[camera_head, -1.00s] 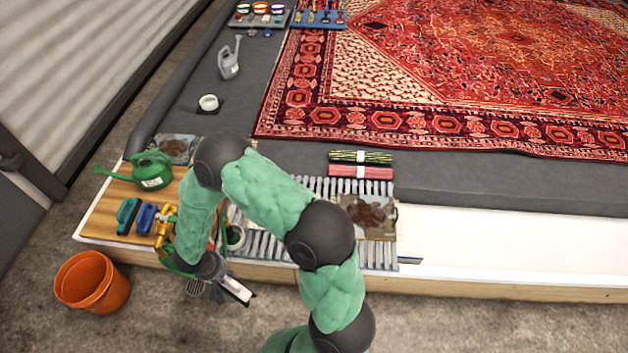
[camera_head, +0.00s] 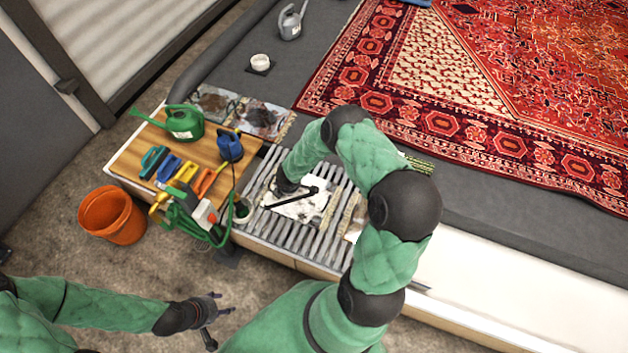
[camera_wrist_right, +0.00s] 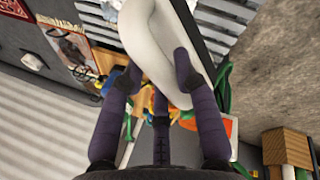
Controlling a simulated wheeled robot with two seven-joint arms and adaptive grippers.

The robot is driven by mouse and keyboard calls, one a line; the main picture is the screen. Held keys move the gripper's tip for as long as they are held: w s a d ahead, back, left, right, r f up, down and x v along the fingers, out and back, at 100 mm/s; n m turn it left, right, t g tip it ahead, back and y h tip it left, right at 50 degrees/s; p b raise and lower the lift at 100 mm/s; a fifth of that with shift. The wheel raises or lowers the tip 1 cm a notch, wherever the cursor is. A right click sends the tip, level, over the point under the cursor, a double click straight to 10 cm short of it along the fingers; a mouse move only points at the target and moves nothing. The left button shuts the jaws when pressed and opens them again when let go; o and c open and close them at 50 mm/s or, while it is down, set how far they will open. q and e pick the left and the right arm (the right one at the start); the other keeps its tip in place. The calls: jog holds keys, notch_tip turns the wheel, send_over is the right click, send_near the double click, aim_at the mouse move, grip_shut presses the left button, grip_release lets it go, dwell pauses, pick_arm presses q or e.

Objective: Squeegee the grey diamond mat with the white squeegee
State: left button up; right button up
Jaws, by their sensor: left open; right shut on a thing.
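My right gripper (camera_wrist_right: 160,80) is shut on the white squeegee (camera_wrist_right: 152,45), whose white body and dark edge fill the upper middle of the wrist view. In the head view my right wrist reaches down over a pale, stained mat (camera_head: 306,211) with fringed ends on the slatted rack. A thin dark bar lies across this mat beside the wrist. I cannot make out diamonds on the mat, nor whether the squeegee touches it. My left gripper (camera_head: 212,317) is open and empty above the floor, lower left.
A wooden board holds a green watering can (camera_head: 184,123), a blue can (camera_head: 229,146) and several coloured tools. An orange bucket (camera_head: 112,215) stands on the floor. Two soiled mats lie behind the board. A large red rug (camera_head: 450,90) covers the grey platform.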

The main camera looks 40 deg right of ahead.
jog(key=d+n, duration=0.1)
jog(key=d+f+n+y, duration=0.1)
jog(key=d, duration=0.1)
jog(key=shift+d+n+t, duration=0.1)
jog(key=shift+n+t, duration=0.2)
jog(key=d, duration=0.1)
jog(key=n, duration=0.1)
jog(key=d+f+n, duration=0.1)
jog(key=shift+s+d+y, duration=0.25)
jog(key=shift+d+y, duration=0.05)
jog(key=shift+y, duration=0.1)
jog(key=s+d+f+n+y+b, duration=0.1)
jog(key=d+f+n+y+b, duration=0.1)
jog(key=d+f+n+b, duration=0.2)
notch_tip(320, 180, down, 2)
jog(key=shift+s+d+f+n+b, duration=0.2)
jog(key=shift+s+d+n+b, duration=0.1)
jog(key=shift+s+n+b, duration=0.1)
jog(key=shift+w, duration=0.1)
